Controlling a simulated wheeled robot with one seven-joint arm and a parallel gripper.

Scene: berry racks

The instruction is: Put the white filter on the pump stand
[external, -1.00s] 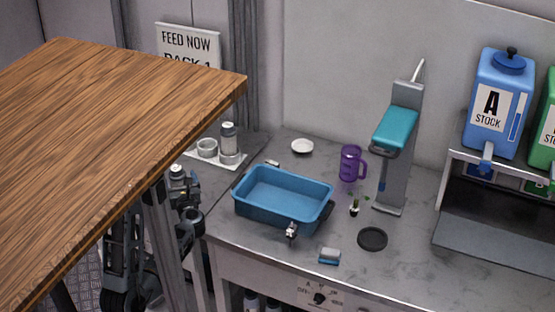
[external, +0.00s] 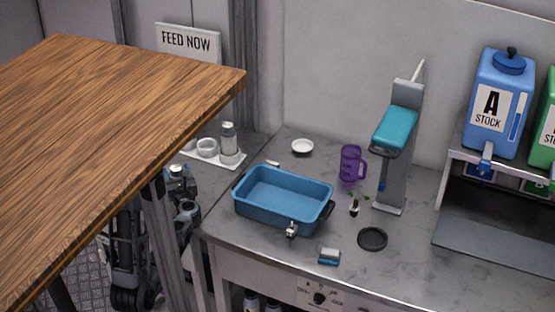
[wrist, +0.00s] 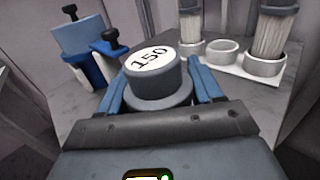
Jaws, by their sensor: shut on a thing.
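In the wrist view my gripper (wrist: 157,95) has its two blue fingers on either side of a dark grey round piece (wrist: 155,82) with a white top marked "150". Its lower part is hidden, so I cannot tell whether it is the white filter. Behind it on the right stands a white tray (wrist: 243,71) with an empty white cup (wrist: 223,50) between two pale pleated cylinders (wrist: 190,28) (wrist: 268,40) with dark caps. I cannot tell whether this tray is the pump stand. In the external view my arm (external: 180,195) is partly hidden by the wooden top.
A blue and white device (wrist: 85,50) with black knobs stands left of my gripper. In the external view a wooden top (external: 110,140) covers the left. The grey counter (external: 290,265) holds a blue tub (external: 283,212), a purple mug (external: 351,165) and a teal-topped stand (external: 397,125).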

